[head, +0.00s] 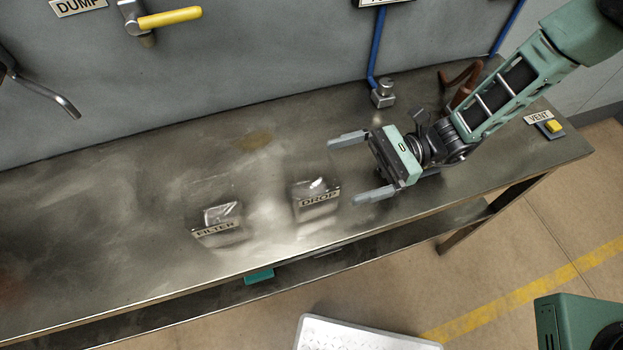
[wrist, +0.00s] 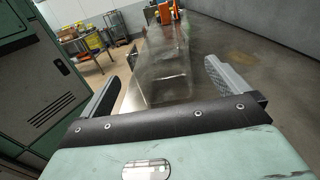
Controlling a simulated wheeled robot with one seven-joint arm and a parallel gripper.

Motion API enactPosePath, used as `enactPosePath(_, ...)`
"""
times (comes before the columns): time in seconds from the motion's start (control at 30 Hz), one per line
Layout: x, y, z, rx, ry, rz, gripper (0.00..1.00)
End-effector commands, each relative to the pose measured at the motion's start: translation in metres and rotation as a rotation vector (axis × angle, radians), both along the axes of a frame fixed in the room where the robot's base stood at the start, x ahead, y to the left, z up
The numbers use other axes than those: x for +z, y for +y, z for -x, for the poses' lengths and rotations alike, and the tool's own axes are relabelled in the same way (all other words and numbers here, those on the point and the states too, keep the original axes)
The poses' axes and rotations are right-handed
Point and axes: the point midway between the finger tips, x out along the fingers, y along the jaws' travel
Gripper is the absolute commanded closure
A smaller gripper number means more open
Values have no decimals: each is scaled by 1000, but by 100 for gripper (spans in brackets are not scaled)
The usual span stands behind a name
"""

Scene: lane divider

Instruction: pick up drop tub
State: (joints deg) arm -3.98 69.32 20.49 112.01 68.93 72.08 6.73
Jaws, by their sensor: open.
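The drop tub (head: 318,208) is a small clear tub with a DROP label on its front, standing on the metal bench. My gripper (head: 360,167) is open and empty, just to the right of the tub. Its two fingers point left toward the tub, and the tub is outside the fingertips. In the wrist view a faint clear shape, probably the drop tub (wrist: 168,90), shows between the open fingers. Its edges are hard to make out there.
A similar clear tub labelled FILTER (head: 217,222) stands left of the drop tub. A blue pipe with a metal fitting (head: 384,93) rises behind my gripper. A yellow VENT button (head: 553,127) is at the right end. The bench (head: 90,215) is bare at left.

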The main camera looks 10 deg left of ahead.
Motion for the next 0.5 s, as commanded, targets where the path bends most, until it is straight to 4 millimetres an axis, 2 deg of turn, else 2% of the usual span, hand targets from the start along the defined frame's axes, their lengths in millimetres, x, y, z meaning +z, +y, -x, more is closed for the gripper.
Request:
enactPosePath(0.1,2,16,10,2,2,1,0)
enactPosePath(0.37,3,32,20,3,1,1,0)
enactPosePath(0.5,6,51,30,5,1,1,0)
